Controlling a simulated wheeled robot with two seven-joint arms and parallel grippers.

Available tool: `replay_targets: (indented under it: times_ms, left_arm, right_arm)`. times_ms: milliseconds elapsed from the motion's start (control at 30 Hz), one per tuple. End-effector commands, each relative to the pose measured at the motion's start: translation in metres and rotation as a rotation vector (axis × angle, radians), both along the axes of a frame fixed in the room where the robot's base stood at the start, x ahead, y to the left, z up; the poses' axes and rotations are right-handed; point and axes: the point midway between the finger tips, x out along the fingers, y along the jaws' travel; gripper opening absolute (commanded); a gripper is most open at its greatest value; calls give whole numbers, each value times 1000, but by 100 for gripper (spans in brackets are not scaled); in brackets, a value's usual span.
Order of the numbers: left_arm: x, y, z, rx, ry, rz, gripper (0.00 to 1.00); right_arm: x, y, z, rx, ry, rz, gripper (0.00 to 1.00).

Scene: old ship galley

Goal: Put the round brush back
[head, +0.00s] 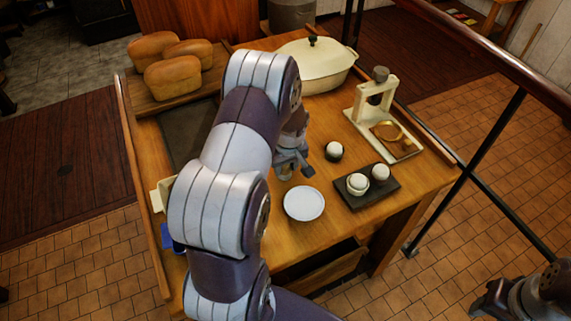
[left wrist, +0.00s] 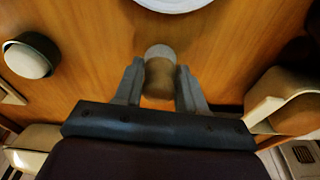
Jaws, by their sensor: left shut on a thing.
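My left gripper (head: 290,165) is over the middle of the wooden table, beside the white plate (head: 304,203). In the left wrist view its fingers (left wrist: 160,88) are shut on a short tan cylinder with a paler grey end, which looks like the round brush (left wrist: 159,70). In the head view the held thing is mostly hidden by the gripper.
A dark tray (head: 352,204) bears two white-topped round things. A similar one (head: 333,151) stands alone, also in the left wrist view (left wrist: 29,57). A cream lidded pot (head: 319,66) and several loaves (head: 172,77) are at the back. Blue and cream things lie at the left edge.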

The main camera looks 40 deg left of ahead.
Motion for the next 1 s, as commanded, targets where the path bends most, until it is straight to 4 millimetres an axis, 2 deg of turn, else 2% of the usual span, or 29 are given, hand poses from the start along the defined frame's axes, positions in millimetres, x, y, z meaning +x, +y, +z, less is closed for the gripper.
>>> replay_targets:
  times_ms: [100, 133, 200, 467, 567, 667, 900, 1000]
  left_arm:
    - [0, 0, -5, 0, 0, 0, 11]
    - [0, 0, -5, 0, 0, 0, 43]
    - [0, 0, -3, 0, 0, 0, 65]
    - [0, 0, -3, 0, 0, 0, 65]
    - [0, 0, 5, 1, -2, 0, 65]
    - [-1, -3, 24, 3, -5, -2, 65]
    - [-8, -13, 87, 3, -5, -1, 65]
    - [-10, -16, 105, 2, -2, -1, 65]
  right_arm:
    - [0, 0, -5, 0, 0, 0, 43]
    - [0, 0, -4, 0, 0, 0, 43]
    - [0, 0, -3, 0, 0, 0, 43]
    - [0, 0, -3, 0, 0, 0, 43]
    - [0, 0, 2, 0, 0, 0, 43]
    - [0, 0, -1, 0, 0, 0, 43]
    - [0, 0, -5, 0, 0, 0, 43]
    - [0, 0, -6, 0, 0, 0, 43]
